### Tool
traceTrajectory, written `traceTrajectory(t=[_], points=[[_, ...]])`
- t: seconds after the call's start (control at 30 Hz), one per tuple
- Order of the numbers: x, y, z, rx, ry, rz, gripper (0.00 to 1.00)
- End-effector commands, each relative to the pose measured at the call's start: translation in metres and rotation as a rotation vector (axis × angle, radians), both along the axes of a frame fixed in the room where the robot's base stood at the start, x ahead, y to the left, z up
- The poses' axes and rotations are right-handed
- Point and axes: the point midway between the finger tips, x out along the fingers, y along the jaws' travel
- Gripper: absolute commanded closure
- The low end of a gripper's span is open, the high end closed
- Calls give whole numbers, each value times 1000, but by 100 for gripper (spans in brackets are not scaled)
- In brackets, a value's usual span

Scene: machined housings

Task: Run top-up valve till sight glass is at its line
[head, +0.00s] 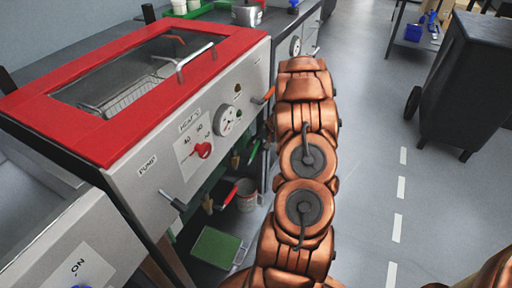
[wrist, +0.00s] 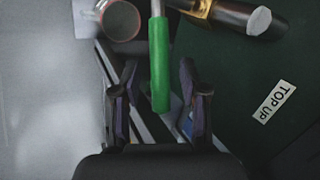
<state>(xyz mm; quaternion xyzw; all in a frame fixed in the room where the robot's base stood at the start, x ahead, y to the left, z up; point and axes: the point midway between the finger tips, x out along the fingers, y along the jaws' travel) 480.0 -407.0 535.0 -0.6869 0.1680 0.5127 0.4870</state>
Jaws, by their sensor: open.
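A green lever handle (wrist: 160,65) on a pale stem runs down the middle of the wrist view. A TOP UP label (wrist: 274,102) is on the dark panel to its right. My gripper (wrist: 157,92) is open, one finger each side of the handle's lower end, with gaps showing at both sides. The green handle (head: 254,150) also shows in the head view, low on the machine's front beside my arm. My gripper is hidden there. I cannot pick out the sight glass or its level for certain.
A brass fitting with a dark, white-ended cylinder (wrist: 258,20) is near the handle. A red-rimmed round container (wrist: 120,20) is at upper left. The red-framed machine (head: 235,50) has a gauge (head: 224,121), red knob (head: 203,150) and red-handled lever (head: 230,195). Floor at right is open before a dark cart (head: 465,85).

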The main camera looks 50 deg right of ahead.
Motion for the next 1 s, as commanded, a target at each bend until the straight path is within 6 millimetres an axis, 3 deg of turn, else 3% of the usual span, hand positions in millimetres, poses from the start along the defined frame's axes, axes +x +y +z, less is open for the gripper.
traceTrajectory(t=[0.17, 0.6, 1.0], points=[[0, 0, 0, 0, 0, 0, 57], [0, 0, 1, 1, -1, 0, 100], [0, 0, 1, 0, 0, 0, 100]])
